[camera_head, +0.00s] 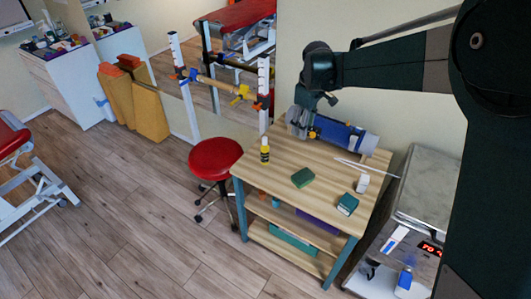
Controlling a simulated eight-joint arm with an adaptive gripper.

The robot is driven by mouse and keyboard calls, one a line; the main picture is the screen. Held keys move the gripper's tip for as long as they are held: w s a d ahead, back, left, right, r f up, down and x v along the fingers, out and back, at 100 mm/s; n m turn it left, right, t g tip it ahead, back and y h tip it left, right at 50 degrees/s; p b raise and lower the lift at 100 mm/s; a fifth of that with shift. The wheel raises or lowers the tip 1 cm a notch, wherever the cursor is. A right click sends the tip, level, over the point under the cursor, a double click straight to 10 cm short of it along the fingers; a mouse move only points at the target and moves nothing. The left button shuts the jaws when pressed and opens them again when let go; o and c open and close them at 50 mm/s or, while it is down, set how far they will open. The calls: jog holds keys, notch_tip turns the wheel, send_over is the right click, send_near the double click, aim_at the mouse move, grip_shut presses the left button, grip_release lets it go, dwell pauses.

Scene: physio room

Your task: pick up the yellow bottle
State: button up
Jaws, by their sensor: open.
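The yellow bottle (264,154) stands upright on the wooden table (285,205), near its left back edge. My gripper (329,99) hangs at the end of my arm, higher than the table and to the right of the bottle. It is small and dark in this view. It is open, holds nothing and is clear of the bottle.
A green block (303,177), a teal box (347,204) and a white container (362,182) are on the table. A blue roll (340,134) lies along its back. A red stool (215,158) stands to the left. The wood around the bottle is clear.

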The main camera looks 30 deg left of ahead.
aim_at(264, 138)
jog(key=a+f+n, duration=0.1)
jog(key=a+f, duration=0.3)
jog(key=a, duration=0.1)
jog(key=s+a+f+n, duration=0.1)
jog(key=a+f, duration=0.3)
jog(key=a, duration=0.1)
jog(key=s+a+f+n+g, duration=0.1)
jog(key=a+f, duration=0.3)
jog(key=a, duration=0.1)
jog(key=shift+s+a+n+h, duration=0.25)
jog(key=shift+a+n+h, duration=0.05)
jog(key=shift+a+n, duration=0.1)
jog(key=shift+s+a+f, duration=0.2)
jog(key=shift+a+f, duration=0.15)
jog(key=shift+f, duration=0.05)
jog(key=shift+f, duration=0.15)
jog(key=shift+f, duration=1.15)
jog(key=shift+f, duration=0.15)
jog(key=shift+w+f+b, duration=0.1)
jog(key=shift+f+b, duration=0.2)
jog(key=shift+f, duration=2.2)
jog(key=c, duration=1)
